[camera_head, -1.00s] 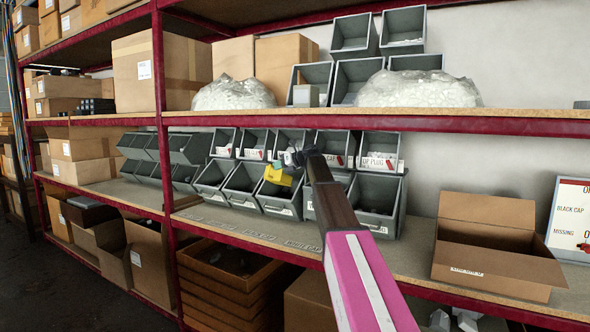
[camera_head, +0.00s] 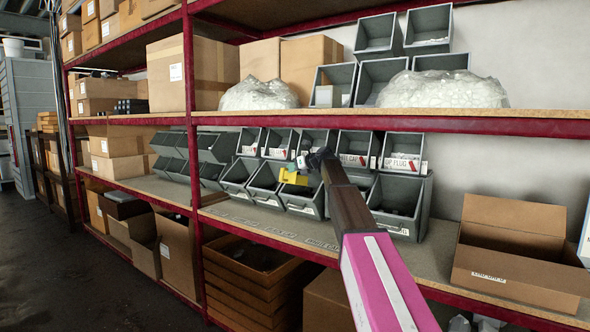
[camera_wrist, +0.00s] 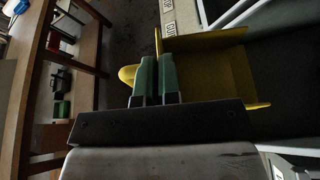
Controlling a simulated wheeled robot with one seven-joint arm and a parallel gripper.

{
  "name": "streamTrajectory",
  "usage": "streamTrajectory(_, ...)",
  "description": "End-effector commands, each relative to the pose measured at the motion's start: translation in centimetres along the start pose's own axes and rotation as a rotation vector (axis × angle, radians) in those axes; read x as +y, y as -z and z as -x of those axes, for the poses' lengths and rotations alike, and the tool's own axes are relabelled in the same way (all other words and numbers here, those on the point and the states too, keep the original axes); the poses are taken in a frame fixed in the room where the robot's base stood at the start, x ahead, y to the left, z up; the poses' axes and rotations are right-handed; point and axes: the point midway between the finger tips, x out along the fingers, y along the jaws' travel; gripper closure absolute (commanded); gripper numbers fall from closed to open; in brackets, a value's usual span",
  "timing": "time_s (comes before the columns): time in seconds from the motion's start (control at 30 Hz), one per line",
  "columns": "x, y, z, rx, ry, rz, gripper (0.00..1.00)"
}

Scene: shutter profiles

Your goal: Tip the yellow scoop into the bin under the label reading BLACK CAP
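The yellow scoop (camera_head: 293,177) is held by my gripper (camera_head: 305,163) in front of the lower row of grey bins (camera_head: 265,183). In the wrist view my gripper's two green fingers (camera_wrist: 153,78) are close together on the scoop (camera_wrist: 225,70), with its rounded yellow handle end showing beside them. I cannot tell what lies in the scoop. Upper-row bins carry white labels with red marks; one label (camera_head: 352,160) ends in CAP, its first word partly hidden by my arm. Another (camera_head: 402,164) seems to end in PLUG. I cannot read BLACK CAP on any bin.
The red-edged shelf (camera_head: 450,122) runs above the bins. An open cardboard box (camera_head: 515,275) stands at the right on the bins' shelf board (camera_head: 440,245).

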Motion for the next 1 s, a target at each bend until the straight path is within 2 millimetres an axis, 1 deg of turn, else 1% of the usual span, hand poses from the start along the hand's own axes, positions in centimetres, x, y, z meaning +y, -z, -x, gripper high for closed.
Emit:
streamTrajectory(0.03, 0.6, 0.2, 0.0, 0.000, 0.002, 0.008, 1.00)
streamTrajectory(0.1, 1.2, 0.4, -0.1, 0.000, 0.006, 0.020, 1.00)
streamTrajectory(1.0, 8.4, 2.9, -1.1, 0.000, 0.067, 0.165, 1.00)
